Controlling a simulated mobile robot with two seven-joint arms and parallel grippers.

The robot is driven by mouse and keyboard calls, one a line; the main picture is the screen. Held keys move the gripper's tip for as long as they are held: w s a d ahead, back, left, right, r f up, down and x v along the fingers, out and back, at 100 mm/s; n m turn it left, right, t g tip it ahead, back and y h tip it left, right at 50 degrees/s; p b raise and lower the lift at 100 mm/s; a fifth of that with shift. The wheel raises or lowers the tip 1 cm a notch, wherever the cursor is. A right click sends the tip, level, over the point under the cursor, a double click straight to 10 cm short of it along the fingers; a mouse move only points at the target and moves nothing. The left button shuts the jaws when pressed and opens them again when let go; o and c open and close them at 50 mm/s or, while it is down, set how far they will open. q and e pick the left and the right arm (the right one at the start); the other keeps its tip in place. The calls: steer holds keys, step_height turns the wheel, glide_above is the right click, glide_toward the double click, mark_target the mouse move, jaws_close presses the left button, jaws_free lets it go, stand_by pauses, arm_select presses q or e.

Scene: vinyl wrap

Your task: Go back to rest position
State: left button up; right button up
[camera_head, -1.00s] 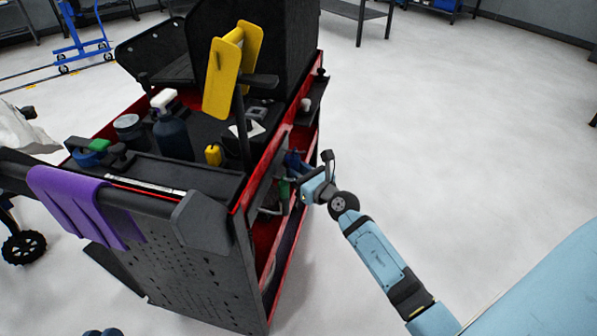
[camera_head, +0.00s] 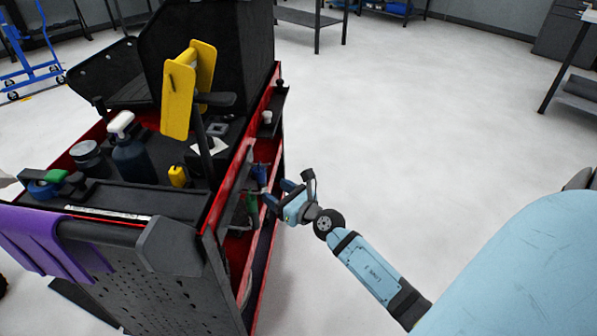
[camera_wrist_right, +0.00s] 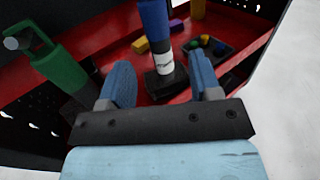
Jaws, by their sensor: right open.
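My right gripper (camera_head: 276,193) is just outside the open right side of the tool cart (camera_head: 208,220). The right wrist view shows its two blue fingers (camera_wrist_right: 161,72) spread apart with nothing held between them. Beyond the fingers, on the red shelf (camera_wrist_right: 118,58), stands a blue item with a white label (camera_wrist_right: 166,62) and a black lower part. My left gripper is out of view.
The cart top carries a yellow holder (camera_head: 178,100), a dark spray bottle (camera_head: 131,158) and a small yellow item (camera_head: 178,176). A purple cloth (camera_head: 45,240) hangs over the handle. Open floor (camera_head: 400,120) lies to the right, with a table (camera_head: 575,92) at the far right.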

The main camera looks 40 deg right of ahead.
steer(key=shift+s+d, duration=0.65)
steer(key=shift+s, duration=3.85)
steer(key=s+a+r+m+y, duration=0.2)
steer(key=s+a+r+m, duration=0.15)
steer(key=a+m, duration=0.6)
steer(key=s+a+r+m+g+y, duration=0.1)
steer(key=s+a+r+m, duration=0.4)
steer(key=m, duration=0.8)
steer(key=s+a+r+m+y, duration=0.1)
steer(key=s+a+m+y, duration=0.1)
steer(key=a+m, duration=0.85)
arm_select(q)
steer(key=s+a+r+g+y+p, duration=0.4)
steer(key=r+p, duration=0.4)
steer(key=p, duration=2.6)
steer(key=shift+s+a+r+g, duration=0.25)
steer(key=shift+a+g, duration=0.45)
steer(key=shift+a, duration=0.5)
arm_select(e)
steer(key=s+d+r+m+g+h, duration=0.1)
steer(key=s+d+r+g+h, duration=0.3)
steer(key=d+r, duration=0.3)
step_height(320, 180, up, 2)
steer(key=shift+s+d+m+g+h, duration=0.3)
steer(key=shift+m+g, duration=0.1)
steer(key=shift+g, duration=0.4)
